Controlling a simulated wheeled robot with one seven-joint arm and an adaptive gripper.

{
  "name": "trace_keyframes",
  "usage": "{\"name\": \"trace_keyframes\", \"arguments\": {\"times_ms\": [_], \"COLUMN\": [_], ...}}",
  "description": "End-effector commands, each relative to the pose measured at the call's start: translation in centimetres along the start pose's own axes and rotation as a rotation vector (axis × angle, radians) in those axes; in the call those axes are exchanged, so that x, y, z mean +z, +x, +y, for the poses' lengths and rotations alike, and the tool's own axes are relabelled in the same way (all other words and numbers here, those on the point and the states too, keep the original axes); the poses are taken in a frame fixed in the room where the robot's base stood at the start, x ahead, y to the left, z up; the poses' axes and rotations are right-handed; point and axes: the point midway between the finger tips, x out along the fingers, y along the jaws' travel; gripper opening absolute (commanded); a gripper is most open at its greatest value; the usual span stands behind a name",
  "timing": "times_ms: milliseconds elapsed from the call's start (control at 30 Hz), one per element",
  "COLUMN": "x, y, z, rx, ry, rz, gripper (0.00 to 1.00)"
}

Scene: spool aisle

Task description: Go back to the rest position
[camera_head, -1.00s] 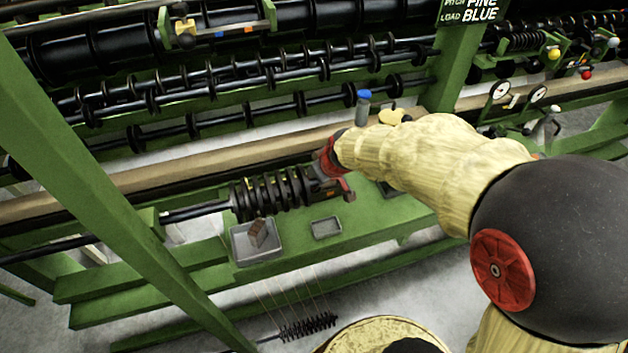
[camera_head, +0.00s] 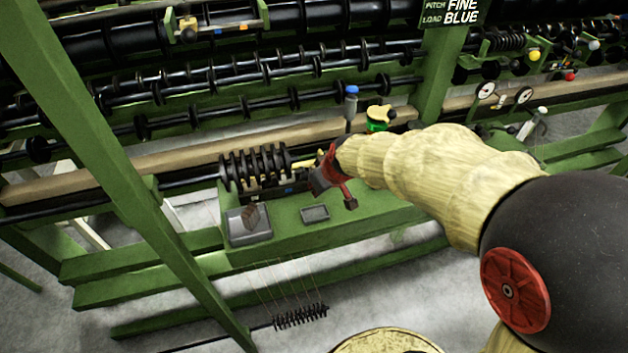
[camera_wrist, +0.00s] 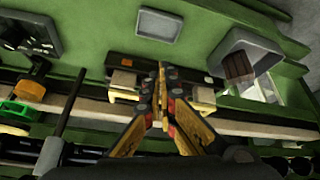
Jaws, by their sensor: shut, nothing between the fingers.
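My gripper (camera_wrist: 162,85) is shut, its fingertips together with nothing between them. In the head view my gripper (camera_head: 312,165) is red and yellow, just right of the black coil (camera_head: 255,165) on the rod, over the green bench. From the head view I cannot tell whether the gripper touches the coil. In the wrist view it points between two small yellow blocks on dark mounts.
A grey tray (camera_head: 240,235) with a brown block (camera_head: 252,215) and a smaller empty tray (camera_head: 315,213) sit on the bench. A blue-capped post (camera_head: 351,105) and a green-ringed part (camera_head: 378,122) stand behind my arm. A green diagonal beam (camera_head: 110,165) crosses the left foreground.

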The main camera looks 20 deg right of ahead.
Motion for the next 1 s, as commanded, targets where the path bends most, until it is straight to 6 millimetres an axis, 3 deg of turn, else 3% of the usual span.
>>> {"name": "trace_keyframes", "arguments": {"times_ms": [367,533,767,1000], "x": [0.3,4.5,8.9,12.7], "y": [-0.1,-0.5,-8.0,-18.8], "z": [-0.3,-2.0,-3.9,-4.8], "rx": [-0.009,-0.047,-0.034,0.047], "ry": [0.052,0.16,0.279,0.34], "rz": [-0.015,-0.135,-0.236,-0.211], "gripper": [0.0,0.0,0.0,0.0]}}
